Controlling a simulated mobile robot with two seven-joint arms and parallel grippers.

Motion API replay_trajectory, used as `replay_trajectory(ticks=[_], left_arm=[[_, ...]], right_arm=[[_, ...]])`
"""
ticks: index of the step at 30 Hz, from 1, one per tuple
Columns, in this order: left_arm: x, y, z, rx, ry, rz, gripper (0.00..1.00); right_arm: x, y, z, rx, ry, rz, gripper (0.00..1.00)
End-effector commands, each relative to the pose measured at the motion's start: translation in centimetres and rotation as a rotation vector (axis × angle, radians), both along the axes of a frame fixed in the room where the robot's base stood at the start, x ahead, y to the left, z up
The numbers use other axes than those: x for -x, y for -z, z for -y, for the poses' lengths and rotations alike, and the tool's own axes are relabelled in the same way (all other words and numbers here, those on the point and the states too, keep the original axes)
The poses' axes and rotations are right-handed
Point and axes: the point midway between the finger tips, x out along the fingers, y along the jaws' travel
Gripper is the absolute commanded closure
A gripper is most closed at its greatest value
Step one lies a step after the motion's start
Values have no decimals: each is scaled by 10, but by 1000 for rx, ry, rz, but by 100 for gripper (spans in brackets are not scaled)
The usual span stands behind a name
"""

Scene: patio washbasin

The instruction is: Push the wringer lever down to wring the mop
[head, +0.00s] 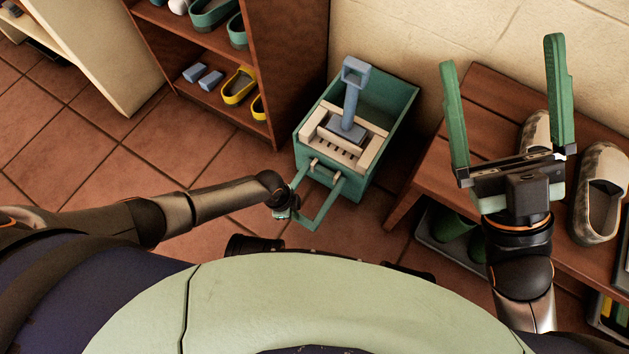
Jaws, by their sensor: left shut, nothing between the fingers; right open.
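A green bucket (391,95) stands on the tiles, with a cream wringer (368,146) across its near part. A blue mop (352,106) with a loop-topped handle stands upright in the wringer. The green U-shaped wringer lever (326,214) hinges at cream brackets on the near side and sticks out toward me. My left gripper (286,212) is shut and empty at the lever's left side, its fingers mostly hidden behind my wrist; I cannot tell whether it touches the lever. My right gripper (508,95) is open and empty, raised over the bench at the right.
A brown shoe rack (288,60) with clogs stands just left of the bucket. A slatted wooden bench (487,97) holding patterned shoes (600,190) is at the right, with green boots (450,222) below. The tiled floor (150,150) at the left is clear.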

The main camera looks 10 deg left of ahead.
Motion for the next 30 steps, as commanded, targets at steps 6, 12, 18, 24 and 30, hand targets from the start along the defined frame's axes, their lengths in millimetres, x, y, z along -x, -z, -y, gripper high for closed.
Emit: replay_trajectory(ticks=[6,12,18,24,30], left_arm=[[1,1,0,-1,0,-2,100],[1,-6,0,-1,0,-2,100],[1,-26,0,0,-1,-1,100],[0,-45,0,-1,0,-1,100],[0,-64,0,-1,0,-1,100]], right_arm=[[0,0,0,-4,3,0,0],[-1,-5,-1,9,7,-2,0],[0,-26,1,-13,-2,-2,0],[2,-47,3,-29,-11,8,0],[3,-65,5,-32,-19,11,0]])
